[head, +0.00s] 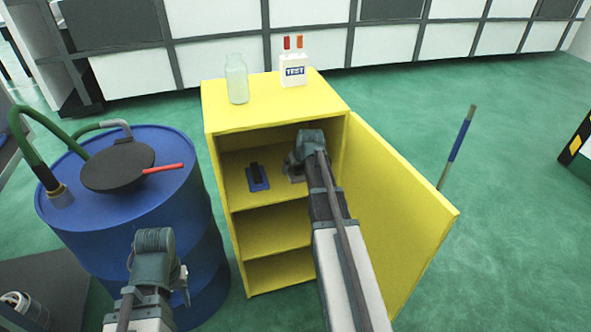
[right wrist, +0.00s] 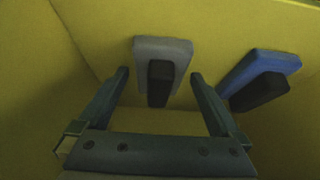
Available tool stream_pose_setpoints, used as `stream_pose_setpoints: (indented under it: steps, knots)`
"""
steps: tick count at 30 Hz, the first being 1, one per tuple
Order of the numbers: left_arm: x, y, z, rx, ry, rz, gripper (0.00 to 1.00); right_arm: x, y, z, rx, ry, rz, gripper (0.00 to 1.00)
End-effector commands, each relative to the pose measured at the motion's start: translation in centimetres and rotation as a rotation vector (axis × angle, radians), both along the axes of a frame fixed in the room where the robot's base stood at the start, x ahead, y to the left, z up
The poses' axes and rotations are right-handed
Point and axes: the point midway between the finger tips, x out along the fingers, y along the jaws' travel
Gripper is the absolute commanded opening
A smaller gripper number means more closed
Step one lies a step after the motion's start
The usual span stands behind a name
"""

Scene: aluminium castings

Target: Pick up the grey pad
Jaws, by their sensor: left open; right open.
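The grey pad (right wrist: 175,50) with a black handle lies on the top shelf inside the yellow cabinet (head: 275,111). In the right wrist view it sits just beyond and between the fingertips of my right gripper (right wrist: 159,74), which is open and empty. In the head view the grey pad (head: 294,179) is mostly hidden behind my right gripper (head: 296,168), which reaches into the cabinet. My left gripper (head: 157,295) is open in front of the blue drum, far from the pad.
A blue pad (head: 264,184) with a black handle lies beside the grey one, also in the right wrist view (right wrist: 240,72). The cabinet door (head: 395,210) stands open on the right. A glass jar (head: 236,80) and a TEST box (head: 293,70) stand on top. A blue drum (head: 135,215) stands left.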

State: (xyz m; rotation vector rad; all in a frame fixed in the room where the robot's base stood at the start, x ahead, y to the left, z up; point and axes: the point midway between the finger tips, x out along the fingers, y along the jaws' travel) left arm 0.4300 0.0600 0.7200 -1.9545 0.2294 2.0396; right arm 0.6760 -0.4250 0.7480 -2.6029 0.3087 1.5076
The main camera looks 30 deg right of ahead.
Motion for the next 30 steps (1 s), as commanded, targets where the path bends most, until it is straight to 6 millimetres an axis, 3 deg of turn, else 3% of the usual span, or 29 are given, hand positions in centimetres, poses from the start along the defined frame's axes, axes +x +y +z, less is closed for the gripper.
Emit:
stream_pose_setpoints:
  steps: [4, 6, 14, 26, 30]
  knots:
    - [0.0, 0.0, 0.0, 0.0, 0.0, 0.0, 0.45, 2.8, -0.7, 0.0, 0.0, 0.0, 0.001, 1.0]
    - [0.0, 0.0, -1.2, 0.0, 0.0, 0.0, 0.45, 2.8, -0.7, -1.2, 0.0, 0.0, 0.001, 1.0]
    - [0.0, 0.0, -1.0, 0.0, 0.0, 0.0, 0.45, 2.8, -0.6, -1.0, 0.0, 0.0, 0.0, 1.0]
    - [0.0, 0.0, -1.0, 0.0, 0.0, 0.0, 0.45, 2.8, -0.6, -1.0, 0.0, 0.0, 0.0, 0.28]
    - [0.0, 0.0, -1.0, 0.0, 0.0, 0.0, 0.45, 2.8, -0.6, -1.0, 0.0, 0.0, 0.0, 0.28]
